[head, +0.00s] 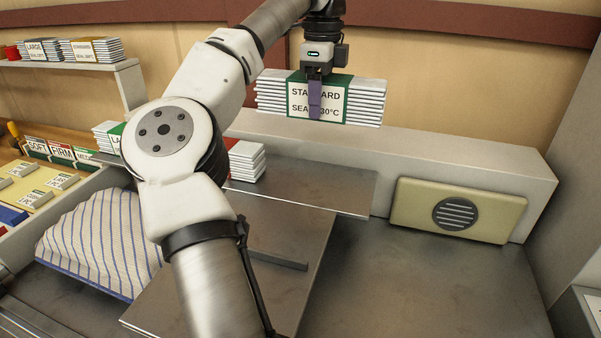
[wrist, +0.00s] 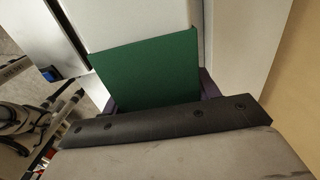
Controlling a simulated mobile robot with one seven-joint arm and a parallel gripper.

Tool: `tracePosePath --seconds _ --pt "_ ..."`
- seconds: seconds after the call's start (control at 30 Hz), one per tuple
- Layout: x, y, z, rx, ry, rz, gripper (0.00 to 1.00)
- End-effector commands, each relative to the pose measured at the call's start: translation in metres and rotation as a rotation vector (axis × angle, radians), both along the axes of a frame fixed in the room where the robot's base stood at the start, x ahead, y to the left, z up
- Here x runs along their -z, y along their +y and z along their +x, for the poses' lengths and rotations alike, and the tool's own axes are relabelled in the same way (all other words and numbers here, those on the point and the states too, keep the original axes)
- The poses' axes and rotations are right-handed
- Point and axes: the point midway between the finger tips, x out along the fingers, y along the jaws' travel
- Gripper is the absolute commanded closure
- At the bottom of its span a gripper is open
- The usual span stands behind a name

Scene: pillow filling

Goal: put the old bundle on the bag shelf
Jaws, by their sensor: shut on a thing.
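My gripper (head: 315,98) is shut on a bundle of flat white bags (head: 365,100) with a green band reading "STANDARD" and "SEAL ?30°C", its first digit covered by a purple finger. The bundle is held up in front of the back wall, above the grey ledge. Its green band (wrist: 150,72) fills the middle of the wrist view. Which shelf is the bag shelf is not labelled.
Another bundle (head: 247,162) lies on the bench, partly hidden by my arm. A striped pillow (head: 95,240) lies at left beside a tray of tags (head: 85,183). Cards reading SOFT and FIRM (head: 60,152) stand behind it. A beige vented box (head: 410,207) stands at right.

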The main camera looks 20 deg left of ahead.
Motion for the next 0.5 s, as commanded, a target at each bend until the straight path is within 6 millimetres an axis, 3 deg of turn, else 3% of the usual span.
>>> tracePosePath --seconds 0.03,0.3,0.5 --pt "0.017 0.001 0.000 0.002 0.004 -0.002 0.76" --pt "0.085 0.000 -0.001 0.003 0.002 -0.002 0.76" --pt "0.120 0.000 -0.001 0.002 0.001 -0.002 0.76"
